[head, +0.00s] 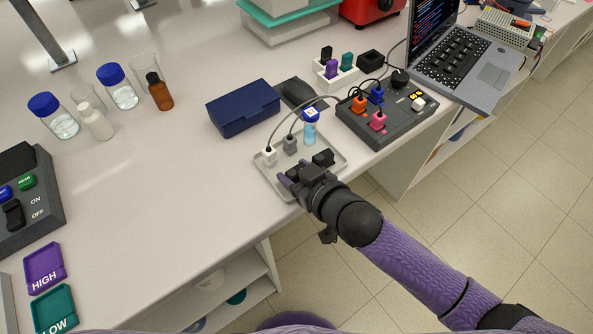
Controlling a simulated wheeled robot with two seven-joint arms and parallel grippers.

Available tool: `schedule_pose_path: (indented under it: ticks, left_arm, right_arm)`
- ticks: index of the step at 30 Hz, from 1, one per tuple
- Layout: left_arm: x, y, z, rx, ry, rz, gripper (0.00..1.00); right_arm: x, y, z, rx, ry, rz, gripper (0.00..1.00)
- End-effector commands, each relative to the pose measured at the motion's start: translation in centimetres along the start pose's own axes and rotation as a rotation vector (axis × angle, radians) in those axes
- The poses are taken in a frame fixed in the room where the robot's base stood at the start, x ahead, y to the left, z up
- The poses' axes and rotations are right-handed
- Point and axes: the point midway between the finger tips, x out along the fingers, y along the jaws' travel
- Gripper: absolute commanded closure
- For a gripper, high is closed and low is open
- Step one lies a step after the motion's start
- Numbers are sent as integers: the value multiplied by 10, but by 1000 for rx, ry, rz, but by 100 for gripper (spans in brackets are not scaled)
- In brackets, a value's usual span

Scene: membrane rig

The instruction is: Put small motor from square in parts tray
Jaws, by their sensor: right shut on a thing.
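A shallow light grey tray (262,172) lies at the table's front edge. It holds a white plug-like piece (269,155) and a grey piece (290,145), both with cables, and a blue-capped vial (310,127). My right gripper (304,170) reaches over the tray's front right part from the lower right. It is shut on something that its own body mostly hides. I cannot make out whether this is the small motor, and I see no small motor elsewhere. I cannot make out a marked square. My left gripper is not in view.
A dark control box (388,115) with coloured plugs and a laptop (465,65) stand to the right. Several bottles and a switch box (28,205) stand left. The table's left middle is clear.

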Motion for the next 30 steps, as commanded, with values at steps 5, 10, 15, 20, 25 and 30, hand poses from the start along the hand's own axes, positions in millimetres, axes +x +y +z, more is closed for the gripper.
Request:
schedule_pose_path:
  ticks: [5,10,15,20,25,30]
  left_arm:
    - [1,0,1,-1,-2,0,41]
    - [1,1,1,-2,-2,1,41]
    - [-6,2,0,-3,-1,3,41]
    - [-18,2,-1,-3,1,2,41]
    - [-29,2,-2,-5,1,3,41]
    - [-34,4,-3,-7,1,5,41]
  right_arm:
    - [0,0,1,0,0,0,27]
    - [0,0,1,0,0,0,27]
    - [-10,0,-3,0,-1,0,27]
    - [-45,0,-3,2,-4,0,27]
    - [-87,0,-3,1,-3,0,27]
    - [-115,0,-2,1,-2,1,27]
